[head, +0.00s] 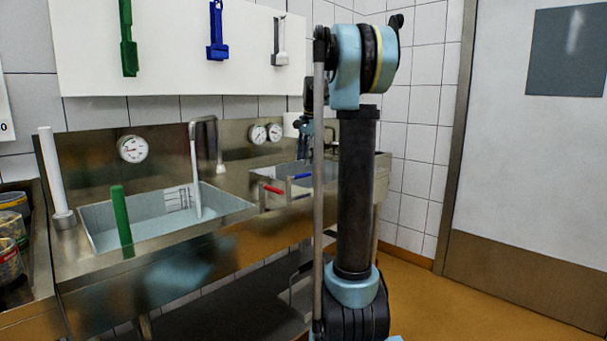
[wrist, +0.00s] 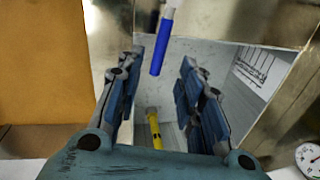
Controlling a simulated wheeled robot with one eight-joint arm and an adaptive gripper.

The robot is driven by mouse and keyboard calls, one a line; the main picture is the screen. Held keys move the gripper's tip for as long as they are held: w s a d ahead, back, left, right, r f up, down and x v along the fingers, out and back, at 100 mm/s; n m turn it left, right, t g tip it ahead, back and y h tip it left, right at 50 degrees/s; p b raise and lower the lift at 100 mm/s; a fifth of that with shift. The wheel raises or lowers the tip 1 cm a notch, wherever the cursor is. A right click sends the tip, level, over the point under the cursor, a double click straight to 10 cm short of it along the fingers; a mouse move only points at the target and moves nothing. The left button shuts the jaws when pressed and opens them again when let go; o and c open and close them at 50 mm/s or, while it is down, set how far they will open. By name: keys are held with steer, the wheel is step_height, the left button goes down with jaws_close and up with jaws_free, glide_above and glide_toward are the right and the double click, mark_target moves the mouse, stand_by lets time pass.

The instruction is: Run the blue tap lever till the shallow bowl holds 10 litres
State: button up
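The blue tap lever (head: 300,176) sticks out at the front of the right-hand sink bowl (head: 325,175), beside a red lever (head: 272,189). My gripper (head: 304,150) hangs over this bowl, partly hidden by my arm. In the wrist view my gripper (wrist: 165,95) is open and empty. The blue lever shows there (wrist: 162,40) beyond the fingertips, between their lines and apart from them. The bowl (wrist: 215,50) lies below, with black scale marks (wrist: 255,65) on its wall. I cannot tell its water level, nor which bowl is the shallow one.
The left sink bowl (head: 103,236) has a scale, pale liquid and a green upright rod (head: 122,222). A pale column (head: 196,180) stands under its spout; I cannot tell if it is water. A yellow-ended piece (wrist: 155,128) shows in the wrist view. Round dials (head: 133,149) are on the backsplash.

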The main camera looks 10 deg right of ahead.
steer(key=f, duration=0.4)
steer(key=w+f, duration=0.1)
steer(key=f, duration=0.1)
steer(key=shift+a+f, duration=0.25)
steer(key=shift+a, duration=0.1)
jaws_close()
